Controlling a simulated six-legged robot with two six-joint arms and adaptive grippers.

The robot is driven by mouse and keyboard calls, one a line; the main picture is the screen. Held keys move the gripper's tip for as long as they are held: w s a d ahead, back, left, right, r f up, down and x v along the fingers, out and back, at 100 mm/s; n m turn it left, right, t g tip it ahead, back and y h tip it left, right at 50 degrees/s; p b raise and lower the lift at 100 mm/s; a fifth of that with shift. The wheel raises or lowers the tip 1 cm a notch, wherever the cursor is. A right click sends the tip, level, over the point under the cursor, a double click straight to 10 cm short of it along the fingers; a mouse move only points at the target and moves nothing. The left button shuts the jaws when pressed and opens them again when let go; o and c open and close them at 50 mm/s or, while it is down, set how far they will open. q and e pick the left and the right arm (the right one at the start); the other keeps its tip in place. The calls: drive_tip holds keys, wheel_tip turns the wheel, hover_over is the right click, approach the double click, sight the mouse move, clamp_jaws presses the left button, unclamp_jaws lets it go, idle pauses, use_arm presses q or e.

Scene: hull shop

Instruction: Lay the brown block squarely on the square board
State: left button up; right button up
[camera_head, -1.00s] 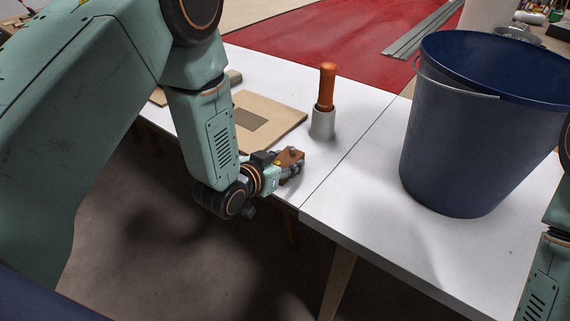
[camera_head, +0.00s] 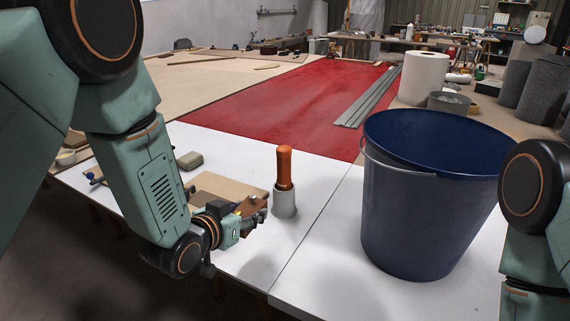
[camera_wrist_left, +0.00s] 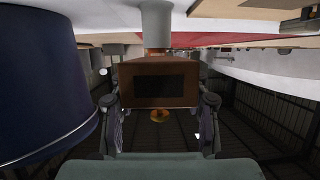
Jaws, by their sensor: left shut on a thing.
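The brown block (camera_head: 254,203) is held in my left gripper (camera_head: 250,214), near the front edge of the white table. In the left wrist view the block (camera_wrist_left: 126,83) sits between the two fingers (camera_wrist_left: 159,104) and shows a dark rectangular patch on its near face. The tan square board (camera_head: 222,186) lies flat on the table behind and left of the block. My left arm and gripper hide its near part, including any mark there. The block seems to be above the table, but its height is hard to tell. My right arm shows at the right edge, without its gripper.
An orange-handled tool (camera_head: 284,168) stands in a grey cup (camera_head: 285,201) just right of the block. A large blue bucket (camera_head: 420,215) stands further right. A small olive-grey block (camera_head: 190,160) lies behind the board. The white table (camera_head: 325,215) is clear between cup and bucket.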

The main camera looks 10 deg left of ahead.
use_arm(q)
drive_tip(key=s+d+f+m+h, duration=0.1)
drive_tip(key=s+d+f+m+g+h, duration=0.1)
drive_tip(key=s+f, duration=0.1)
drive_tip(key=shift+s+d, duration=0.1)
drive_tip(key=s+m+h, duration=0.1)
drive_tip(key=s+f+m+g+h, duration=0.1)
drive_tip(key=s+h, duration=0.1)
drive_tip(key=s, duration=0.1)
drive_tip(key=shift+s+f+m+g, duration=0.1)
drive_tip(key=shift+f+m+g, duration=0.3)
drive_tip(key=s+a+r+m+g+h, duration=0.2)
drive_tip(key=s+a+r, duration=0.2)
drive_tip(key=s, duration=0.3)
drive_tip(key=shift+s+m+g, duration=0.25)
drive_tip(key=shift+m+g, duration=0.05)
